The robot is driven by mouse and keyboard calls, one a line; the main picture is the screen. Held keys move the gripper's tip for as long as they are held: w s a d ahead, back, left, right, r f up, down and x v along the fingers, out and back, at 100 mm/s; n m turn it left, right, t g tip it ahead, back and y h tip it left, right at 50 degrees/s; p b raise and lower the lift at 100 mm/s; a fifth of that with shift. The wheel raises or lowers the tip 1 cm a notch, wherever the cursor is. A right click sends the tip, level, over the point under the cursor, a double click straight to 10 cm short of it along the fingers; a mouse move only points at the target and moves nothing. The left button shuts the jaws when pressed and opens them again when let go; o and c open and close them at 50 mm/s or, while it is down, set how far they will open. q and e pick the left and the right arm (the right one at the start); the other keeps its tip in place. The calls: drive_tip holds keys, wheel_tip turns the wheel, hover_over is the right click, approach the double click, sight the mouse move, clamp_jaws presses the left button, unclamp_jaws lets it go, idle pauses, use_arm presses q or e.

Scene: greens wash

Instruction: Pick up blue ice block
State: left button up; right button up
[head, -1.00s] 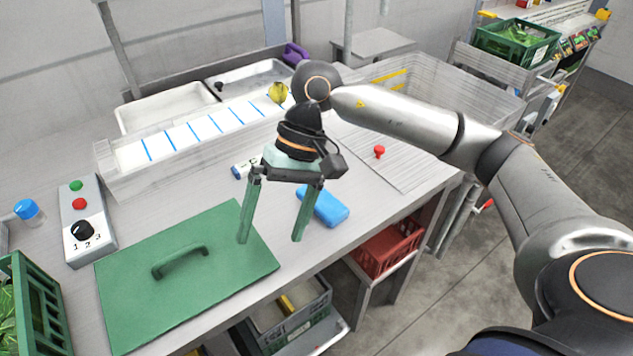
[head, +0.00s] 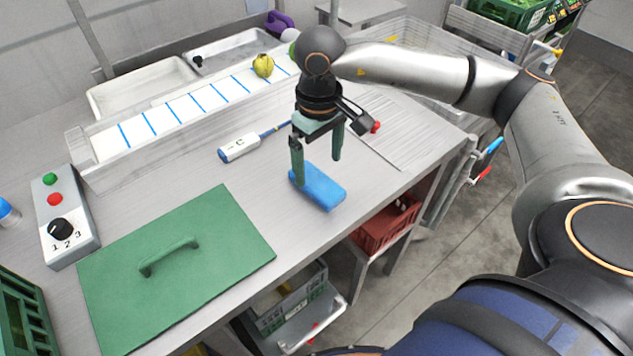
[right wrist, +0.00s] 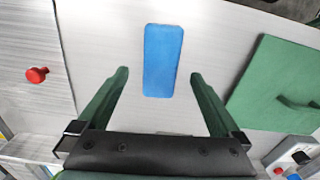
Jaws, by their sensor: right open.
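The blue ice block (head: 322,188) lies flat on the metal table near its front edge. It also shows in the right wrist view (right wrist: 163,60), beyond and between the fingertips. My right gripper (head: 318,170) is open and empty, pointing down above the block. In the head view one finger overlaps the block's far left end. In the right wrist view the fingers (right wrist: 159,76) stand apart on either side with clear space to the block. My left gripper is not in view.
A green board with a handle (head: 215,215) lies left of the block. A white-and-blue probe (head: 240,148) lies behind it. A control box (head: 65,220) stands at far left. A red knob (right wrist: 37,75) is beside the block. Red crate (head: 385,228) sits below the table.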

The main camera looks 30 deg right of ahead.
sight(316, 180)
drive_tip(key=f, duration=0.4)
drive_tip(key=shift+w+a+f, duration=0.1)
drive_tip(key=shift+w+f, duration=0.1)
drive_tip(key=shift+f, duration=0.05)
drive_tip(key=c, duration=1.5)
drive_tip(key=shift+c, duration=0.3)
drive_tip(key=shift+r, duration=0.2)
